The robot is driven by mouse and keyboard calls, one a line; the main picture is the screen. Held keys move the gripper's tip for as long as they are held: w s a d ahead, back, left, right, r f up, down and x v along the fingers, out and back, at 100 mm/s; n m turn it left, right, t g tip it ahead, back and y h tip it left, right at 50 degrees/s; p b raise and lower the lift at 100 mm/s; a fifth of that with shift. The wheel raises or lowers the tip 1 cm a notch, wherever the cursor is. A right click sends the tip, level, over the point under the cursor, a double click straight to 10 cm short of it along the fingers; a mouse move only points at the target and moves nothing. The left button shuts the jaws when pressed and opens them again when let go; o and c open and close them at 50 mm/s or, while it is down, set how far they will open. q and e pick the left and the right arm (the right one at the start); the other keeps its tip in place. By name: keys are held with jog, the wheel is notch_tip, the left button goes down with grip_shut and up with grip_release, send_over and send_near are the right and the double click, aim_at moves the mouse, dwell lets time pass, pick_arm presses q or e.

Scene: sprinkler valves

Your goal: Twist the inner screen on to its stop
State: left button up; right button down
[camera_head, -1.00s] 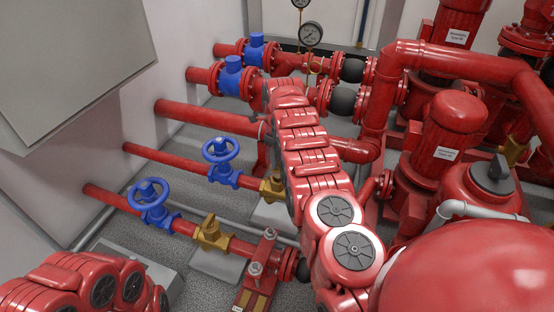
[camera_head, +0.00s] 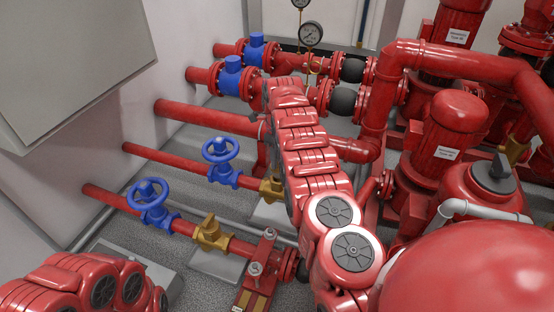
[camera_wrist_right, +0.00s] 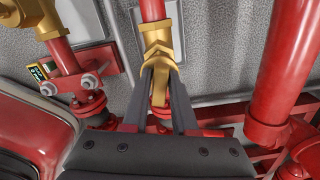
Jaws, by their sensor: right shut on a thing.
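Two brass screens sit on two parallel red pipes. The inner screen (camera_head: 271,188) is partly hidden behind my right arm in the head view. In the right wrist view, my right gripper (camera_wrist_right: 160,76) is shut on the lower brass part of the inner screen (camera_wrist_right: 157,38), with one dark finger on each side. Whether it is at its stop cannot be told. The other brass screen (camera_head: 212,235) stands clear on the front pipe and shows at the top left of the right wrist view (camera_wrist_right: 30,14). My left gripper is out of view; only arm links show at lower left.
Blue handwheel valves (camera_head: 152,200) (camera_head: 221,155) stand on the pipes to the left. A bolted red bracket (camera_head: 256,270) is at the front pipe's end. Red pumps (camera_head: 447,135) crowd the right. A grey cabinet (camera_head: 75,60) hangs upper left.

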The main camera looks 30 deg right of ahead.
jog(key=shift+f+b, duration=2.05)
jog(key=shift+f, duration=0.3)
jog(key=shift+f+m+b, duration=0.15)
jog(key=shift+m+b, duration=0.25)
jog(key=shift+b, duration=0.05)
jog(key=shift+d+m, duration=0.1)
jog(key=shift+m, duration=0.9)
jog(key=shift+m, duration=0.3)
jog(key=m, duration=0.3)
jog(key=c, duration=0.6)
grip_release()
jog(key=shift+r, duration=0.2)
